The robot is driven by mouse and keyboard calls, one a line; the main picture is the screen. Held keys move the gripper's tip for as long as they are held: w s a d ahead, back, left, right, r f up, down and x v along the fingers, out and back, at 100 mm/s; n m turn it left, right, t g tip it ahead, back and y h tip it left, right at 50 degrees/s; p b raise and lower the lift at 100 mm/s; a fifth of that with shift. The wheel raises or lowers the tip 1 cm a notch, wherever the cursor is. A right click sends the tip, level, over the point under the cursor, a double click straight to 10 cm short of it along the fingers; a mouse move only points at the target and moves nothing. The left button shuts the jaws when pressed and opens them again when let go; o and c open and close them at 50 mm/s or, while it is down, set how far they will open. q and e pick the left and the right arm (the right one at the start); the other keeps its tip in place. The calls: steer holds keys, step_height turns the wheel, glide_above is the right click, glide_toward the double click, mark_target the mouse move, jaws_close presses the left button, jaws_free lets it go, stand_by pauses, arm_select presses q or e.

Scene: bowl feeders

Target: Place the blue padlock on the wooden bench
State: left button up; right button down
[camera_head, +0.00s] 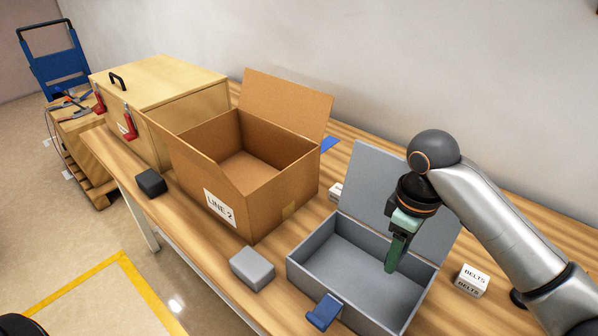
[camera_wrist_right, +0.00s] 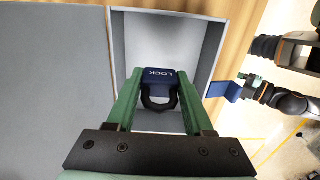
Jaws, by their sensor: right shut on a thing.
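The blue padlock (camera_wrist_right: 158,82), marked LOCK and with a black shackle, is between the green fingers of my right gripper (camera_wrist_right: 155,95) in the wrist view. In the head view my right gripper (camera_head: 391,262) points down, shut, over the open grey box; the padlock cannot be made out there. The wooden bench (camera_head: 200,240) runs under the boxes. My left gripper (camera_wrist_right: 250,84) seems to show small at the right of the wrist view; its jaws are too small to read.
The grey box (camera_head: 303,268) has its lid (camera_head: 365,180) raised at the back and a blue latch (camera_head: 325,312) in front. A cardboard box (camera_head: 262,195), grey block (camera_head: 252,268), black block (camera_head: 150,183), wooden chest (camera_head: 165,85) and BELTS box (camera_head: 472,280) also stand on the bench.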

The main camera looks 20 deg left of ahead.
steer(key=shift+w, duration=0.1)
glide_toward(448, 321)
steer(key=a+r, duration=0.2)
steer(key=a, duration=0.2)
steer(key=d+f, duration=0.1)
steer(key=f, duration=0.1)
steer(key=d+f, duration=0.1)
steer(key=shift+d+f, duration=0.3)
steer(key=shift+f, duration=0.1)
steer(key=shift+d+f, duration=0.35)
steer(key=shift+f, duration=0.1)
steer(key=shift+d+f, duration=0.15)
steer(key=shift+f, duration=0.8)
steer(key=shift+d+f, duration=0.15)
steer(key=shift+f, duration=0.75)
steer(key=shift+f, duration=0.1)
steer(key=shift+c, duration=1.4)
jaws_free()
